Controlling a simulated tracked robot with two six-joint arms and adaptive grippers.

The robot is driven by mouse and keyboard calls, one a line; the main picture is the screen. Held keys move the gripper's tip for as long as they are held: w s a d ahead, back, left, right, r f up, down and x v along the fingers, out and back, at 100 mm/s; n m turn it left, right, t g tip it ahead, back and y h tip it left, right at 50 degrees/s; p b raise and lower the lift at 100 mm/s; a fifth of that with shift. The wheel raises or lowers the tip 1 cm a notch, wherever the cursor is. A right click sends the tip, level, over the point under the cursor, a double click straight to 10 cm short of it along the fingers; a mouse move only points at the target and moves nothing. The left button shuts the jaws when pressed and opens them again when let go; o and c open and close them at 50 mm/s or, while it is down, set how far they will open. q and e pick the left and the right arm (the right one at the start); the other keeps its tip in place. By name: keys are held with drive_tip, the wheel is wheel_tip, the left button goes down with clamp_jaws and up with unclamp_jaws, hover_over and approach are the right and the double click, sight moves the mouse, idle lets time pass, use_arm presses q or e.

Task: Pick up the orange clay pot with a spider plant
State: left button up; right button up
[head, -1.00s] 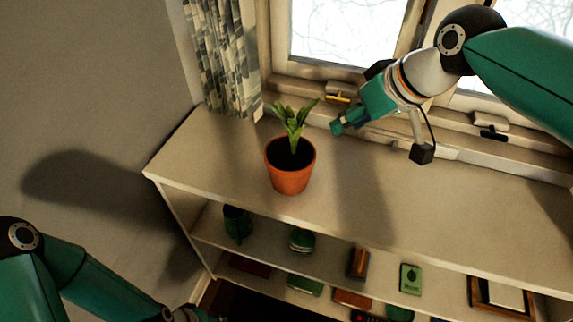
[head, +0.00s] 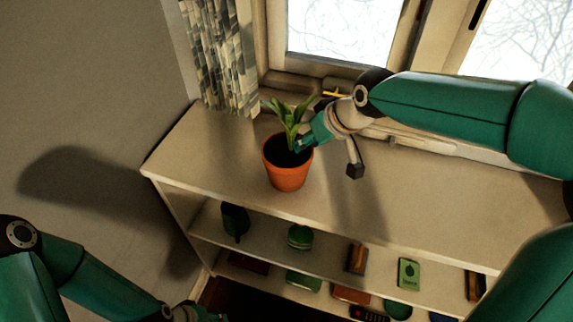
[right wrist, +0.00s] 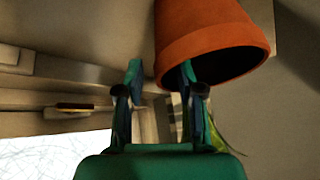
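The orange clay pot (head: 287,178) stands upright on the shelf unit's top, with the green-leaved plant (head: 291,117) growing from dark soil. In the right wrist view the pot (right wrist: 205,32) appears upside down, with its rim and dark opening near my fingers. My right gripper (head: 303,145) is at the pot's right rim, beside the leaves. Its two fingers (right wrist: 161,72) are apart: one outside the pot's edge, the other overlapping the rim and opening. I cannot tell whether they touch it. My left gripper (head: 195,313) is cut off at the bottom edge, away from the pot.
The shelf unit's top (head: 430,200) is clear right of the pot. Lower shelves hold a dark green cup (head: 235,221), a green card box (head: 408,274) and other small items. A curtain (head: 222,60) and window sill stand close behind the pot.

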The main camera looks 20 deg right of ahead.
drive_tip(key=shift+w+f, duration=0.1)
drive_tip(key=shift+f, duration=0.15)
clamp_jaws()
drive_tip(key=shift+a+r, duration=0.1)
drive_tip(key=shift+r, duration=0.05)
idle(0.4)
